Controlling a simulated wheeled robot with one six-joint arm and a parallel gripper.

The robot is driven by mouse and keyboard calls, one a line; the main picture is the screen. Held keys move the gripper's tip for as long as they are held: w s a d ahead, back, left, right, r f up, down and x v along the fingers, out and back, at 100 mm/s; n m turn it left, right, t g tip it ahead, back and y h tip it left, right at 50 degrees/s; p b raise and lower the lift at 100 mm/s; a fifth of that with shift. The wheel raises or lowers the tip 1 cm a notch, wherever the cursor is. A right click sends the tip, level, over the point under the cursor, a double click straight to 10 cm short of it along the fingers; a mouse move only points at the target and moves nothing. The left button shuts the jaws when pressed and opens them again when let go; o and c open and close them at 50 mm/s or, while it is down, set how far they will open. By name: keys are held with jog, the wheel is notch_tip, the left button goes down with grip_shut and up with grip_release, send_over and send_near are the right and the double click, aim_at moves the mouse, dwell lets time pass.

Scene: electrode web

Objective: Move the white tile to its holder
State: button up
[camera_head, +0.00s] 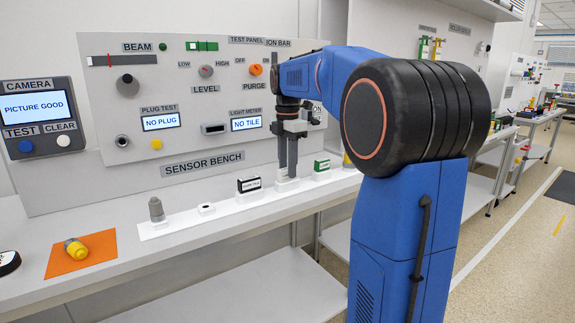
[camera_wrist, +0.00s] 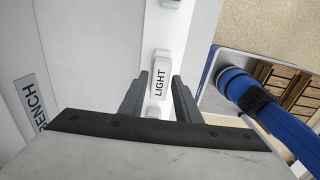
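The white tile (camera_wrist: 160,72), labelled LIGHT, shows in the wrist view between the fingertips of my gripper (camera_wrist: 160,84). A gap seems to show on each side of it, so the fingers look open around it. In the head view my gripper (camera_head: 287,172) points straight down, with its tips just above a white block (camera_head: 287,185) on the white strip. There the fingers hide most of the tile, and I cannot tell it apart from its base. The light meter on the panel reads NO TILE (camera_head: 246,124), with a dark slot (camera_head: 214,128) beside it.
On the white strip (camera_head: 226,212) stand a dark-labelled tile (camera_head: 249,185), a small white holder (camera_head: 206,208), a grey plug (camera_head: 157,210) and a green tile (camera_head: 321,165). A yellow plug (camera_head: 75,248) lies on an orange mat (camera_head: 96,252). The panel (camera_head: 100,100) rises close behind.

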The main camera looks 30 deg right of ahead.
jog(key=shift+o, duration=0.6)
notch_tip(320, 180, up, 17)
jog(key=shift+r, duration=0.2)
dwell(0.9)
jog(key=s+a+f+m+t, duration=0.3)
jog(key=s+a+f+m, duration=0.75)
jog(key=s+f, duration=0.45)
jog(key=s+a+f+m+t, duration=0.1)
jog(key=s+a+f+m, duration=0.1)
jog(key=s+f+m, duration=0.2)
jog(key=s+a+f+m, duration=0.3)
jog(key=s+f, duration=0.8)
jog(key=f, duration=0.5)
jog(key=shift+a+m+t, duration=0.15)
jog(key=shift+m+t, duration=0.25)
jog(key=shift+m, duration=0.05)
jog(key=shift+s+r, duration=0.1)
